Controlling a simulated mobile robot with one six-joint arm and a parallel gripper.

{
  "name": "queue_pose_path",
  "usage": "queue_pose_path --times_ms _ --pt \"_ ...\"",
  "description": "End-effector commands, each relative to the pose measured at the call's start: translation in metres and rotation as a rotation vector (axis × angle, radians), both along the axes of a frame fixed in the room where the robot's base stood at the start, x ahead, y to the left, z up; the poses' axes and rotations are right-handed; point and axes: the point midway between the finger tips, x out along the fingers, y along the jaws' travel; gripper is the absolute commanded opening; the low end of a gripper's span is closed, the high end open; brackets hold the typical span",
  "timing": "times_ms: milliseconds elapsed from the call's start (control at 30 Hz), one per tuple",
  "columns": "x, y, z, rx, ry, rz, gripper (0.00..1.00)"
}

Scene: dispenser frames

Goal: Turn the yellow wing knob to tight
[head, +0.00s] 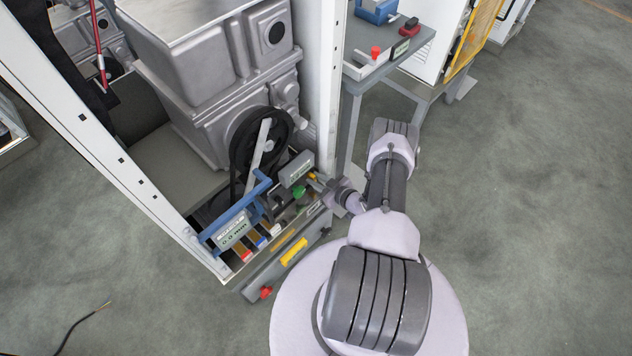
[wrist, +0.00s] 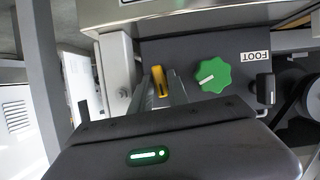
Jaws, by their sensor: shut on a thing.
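The yellow wing knob (wrist: 160,82) stands between my gripper's fingers in the wrist view, against a dark grey panel. Its long side runs roughly along the fingers. My gripper (wrist: 162,92) is shut on it, with one finger on each side. The fingers hide part of the knob, and no tight mark can be read. In the head view my gripper (head: 325,186) reaches left to the right end of the machine's low front shelf, and only a speck of yellow shows there.
A blue-handled gauge (head: 232,232) reads 0.0 mm. A white post (head: 325,80) rises behind my gripper. Open floor (head: 540,200) lies right.

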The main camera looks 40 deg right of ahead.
Motion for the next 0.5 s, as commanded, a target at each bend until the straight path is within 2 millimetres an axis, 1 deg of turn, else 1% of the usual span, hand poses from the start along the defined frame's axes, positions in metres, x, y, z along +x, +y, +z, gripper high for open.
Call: queue_pose_path --times_ms 233,500 --pt "0.0007 -0.0015 0.0 0.078 0.004 -0.001 0.0" --pt "0.0005 -0.0014 0.0005 0.105 0.007 -0.001 0.0"
